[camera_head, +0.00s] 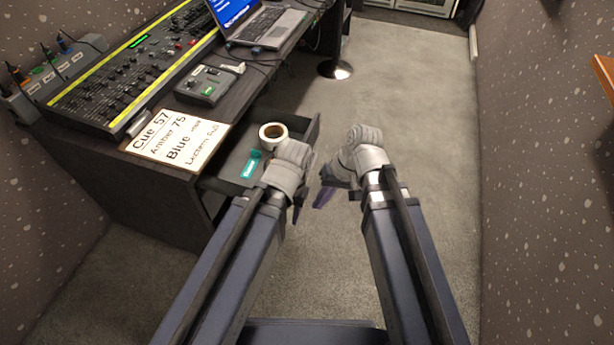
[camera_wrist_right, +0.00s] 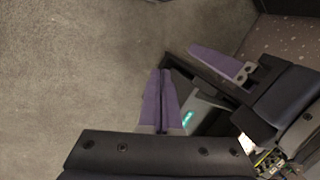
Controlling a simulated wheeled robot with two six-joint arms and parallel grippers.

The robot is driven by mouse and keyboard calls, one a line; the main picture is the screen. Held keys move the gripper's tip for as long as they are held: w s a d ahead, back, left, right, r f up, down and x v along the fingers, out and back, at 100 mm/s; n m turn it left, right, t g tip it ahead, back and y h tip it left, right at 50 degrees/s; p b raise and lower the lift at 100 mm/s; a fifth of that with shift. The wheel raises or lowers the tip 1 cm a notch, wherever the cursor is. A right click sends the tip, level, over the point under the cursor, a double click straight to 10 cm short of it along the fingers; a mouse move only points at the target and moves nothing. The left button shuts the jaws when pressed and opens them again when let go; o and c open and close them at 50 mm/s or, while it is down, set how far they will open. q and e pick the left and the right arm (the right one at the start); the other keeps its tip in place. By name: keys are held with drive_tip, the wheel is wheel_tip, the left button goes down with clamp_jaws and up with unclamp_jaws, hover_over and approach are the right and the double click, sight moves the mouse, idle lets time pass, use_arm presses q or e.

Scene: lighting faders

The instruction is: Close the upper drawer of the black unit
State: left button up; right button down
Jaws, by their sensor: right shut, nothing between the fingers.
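The black unit (camera_head: 150,205) is the dark desk on the left. Its upper drawer (camera_head: 225,172) stands open, pulled out to the right; a roll of tape (camera_head: 273,133) and a teal-labelled item (camera_head: 252,165) lie in it. My right gripper (camera_head: 323,196) is shut and empty, just right of the drawer's front end. In the right wrist view its purple fingers (camera_wrist_right: 160,85) are together beside the drawer's dark front edge (camera_wrist_right: 205,75). My left gripper (camera_head: 300,200) is over the near side of the drawer and partly covers it; its opening is unclear.
On the desk are a lighting console (camera_head: 130,65), a laptop (camera_head: 262,22), a small control box (camera_head: 210,84) and a cue sheet (camera_head: 178,138). A round metal base (camera_head: 335,69) stands on the floor behind. Carpet right of the drawer is clear up to the speckled wall (camera_head: 545,150).

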drive_tip(key=w+f+m+y+b, duration=0.2)
drive_tip(key=w+f+y+b, duration=0.2)
drive_tip(key=f+b, duration=0.3)
drive_tip(key=w+d+m+t+y+b, duration=0.3)
drive_tip(key=w+d+t+y+b, duration=0.5)
drive_tip(key=b, duration=1)
drive_tip(key=shift+g+y, duration=0.4)
drive_tip(key=shift+g, duration=0.2)
drive_tip(key=x, duration=0.4)
drive_tip(key=w+x, duration=0.1)
drive_tip(key=x, duration=0.8)
drive_tip(key=shift+w+d+r, duration=0.1)
drive_tip(key=shift+w+d, duration=0.05)
drive_tip(key=shift+w, duration=0.15)
drive_tip(key=shift+w, duration=0.1)
